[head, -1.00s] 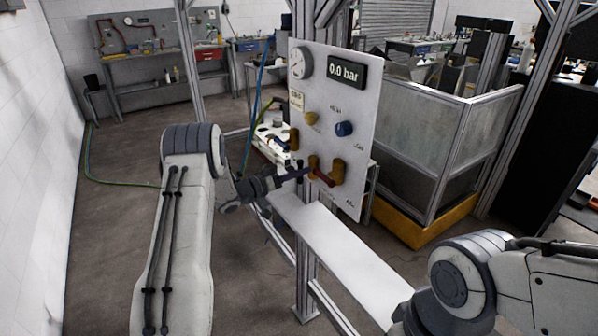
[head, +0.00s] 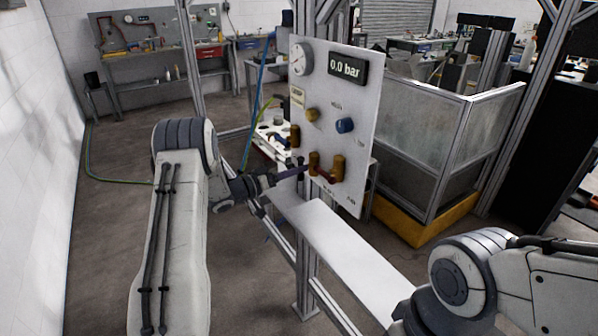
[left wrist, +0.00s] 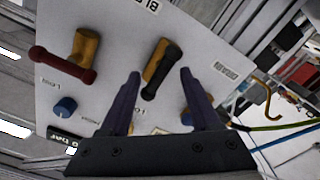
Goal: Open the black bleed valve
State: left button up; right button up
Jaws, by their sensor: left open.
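The black bleed valve shows in the left wrist view as a black handle (left wrist: 162,72) on a brass body. The handle lies tilted between the two fingers of my left gripper (left wrist: 160,75), with a visible gap on each side. The gripper is open and holds nothing. In the head view my left gripper (head: 301,170) is at the lower left of the white panel (head: 352,120), close to a brass valve body (head: 314,163). The black handle is hard to make out there. My right gripper is out of view; only its arm shows at lower right.
A red-handled valve (left wrist: 62,65) sits beside the black one. The panel also has a blue knob (head: 345,126), a yellow knob (head: 312,115), a gauge (head: 301,62) and a display (head: 346,69) reading 0.0 bar. A white shelf (head: 345,250) runs below.

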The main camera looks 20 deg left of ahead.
pick_arm(q)
jog(key=b+v, duration=0.2)
jog(key=v, duration=0.6)
jog(key=shift+s+a, duration=0.2)
jog(key=shift+s, duration=0.05)
jog(key=w+d+y, duration=0.2)
jog(key=w+y, duration=0.2)
jog(key=y, duration=0.3)
jog(key=s+d+f+g+y, duration=0.15)
jog(key=s+d+g, duration=0.25)
jog(key=s, duration=0.6)
jog(key=s+d+f+g+y, duration=0.15)
jog(key=s+d+g, duration=0.25)
jog(key=s, duration=0.5)
jog(key=s+d+f+g+y, duration=0.15)
jog(key=s+d+g, duration=0.3)
jog(key=s, duration=0.55)
jog(key=s+d+r+m+g, duration=0.1)
jog(key=s+d+r+m, duration=0.1)
jog(key=s+d, duration=0.4)
jog(key=s+d+r+m+h, duration=0.1)
jog(key=s+d+r+m, duration=0.2)
jog(key=s+d, duration=0.3)
jog(key=shift+s+d+m+g, duration=0.35)
jog(key=shift+d+m, duration=0.1)
jog(key=shift+m, duration=0.45)
